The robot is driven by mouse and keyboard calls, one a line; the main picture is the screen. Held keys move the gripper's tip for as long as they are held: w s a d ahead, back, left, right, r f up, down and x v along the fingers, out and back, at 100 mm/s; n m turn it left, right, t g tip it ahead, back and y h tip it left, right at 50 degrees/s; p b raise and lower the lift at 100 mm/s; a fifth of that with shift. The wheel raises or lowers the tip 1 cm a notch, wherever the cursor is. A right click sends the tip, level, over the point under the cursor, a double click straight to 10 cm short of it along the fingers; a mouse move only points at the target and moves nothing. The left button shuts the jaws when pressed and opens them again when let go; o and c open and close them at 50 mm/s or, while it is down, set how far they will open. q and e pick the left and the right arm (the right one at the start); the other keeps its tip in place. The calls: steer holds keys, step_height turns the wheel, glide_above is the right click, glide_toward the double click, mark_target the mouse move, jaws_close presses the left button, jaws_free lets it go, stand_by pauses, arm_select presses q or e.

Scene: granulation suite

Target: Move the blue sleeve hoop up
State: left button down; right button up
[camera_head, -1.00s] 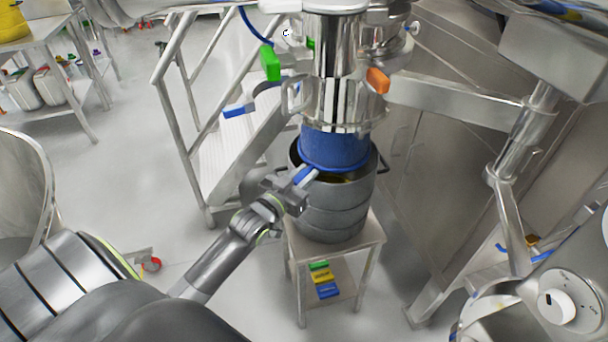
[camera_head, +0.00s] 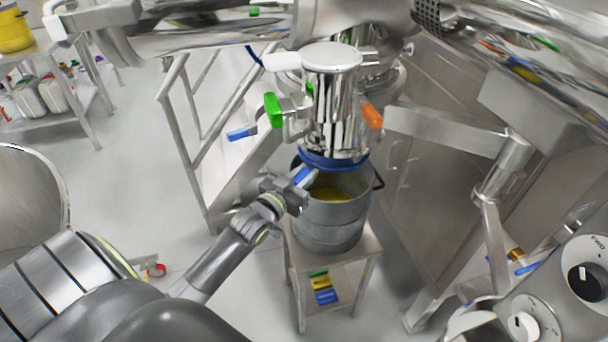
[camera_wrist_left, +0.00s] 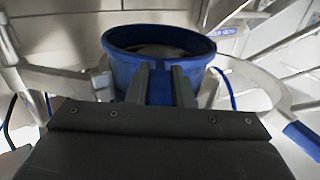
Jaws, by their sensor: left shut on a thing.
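The blue sleeve hoop (camera_head: 334,163) hangs around the bottom of the shiny steel outlet (camera_head: 335,115), above the steel drum. My left gripper (camera_head: 301,181) is shut on a blue tab at the hoop's left front side. In the left wrist view the hoop (camera_wrist_left: 200,50) stands as a blue ring right ahead, and the fingers of my left gripper (camera_wrist_left: 160,84) close on the tab at its near side. Little of the blue sleeve shows above the hoop in the head view. My right gripper is not in view.
The open drum (camera_head: 330,228) with yellow material inside stands on a small steel table (camera_head: 365,256) below the hoop. Green (camera_head: 272,110) and orange (camera_head: 372,116) handles stick out beside the outlet. A railed stair (camera_head: 190,150) is at the left.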

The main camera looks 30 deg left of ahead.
arm_select(q)
step_height(320, 180, up, 4)
steer(key=shift+f+p, duration=0.2)
steer(key=shift+p, duration=1)
steer(key=shift+w, duration=0.1)
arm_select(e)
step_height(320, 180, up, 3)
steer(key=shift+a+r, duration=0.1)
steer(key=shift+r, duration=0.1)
arm_select(q)
steer(key=c, duration=1.3)
jaws_free()
steer(key=shift+f, duration=0.1)
steer(key=shift+s, duration=0.4)
steer(key=shift+s+a+b, duration=0.2)
steer(key=shift+s+b, duration=0.95)
steer(key=shift+s, duration=3.05)
steer(key=shift+s+a+b, duration=0.2)
steer(key=shift+s+b, duration=0.95)
steer(key=shift+s, duration=3.05)
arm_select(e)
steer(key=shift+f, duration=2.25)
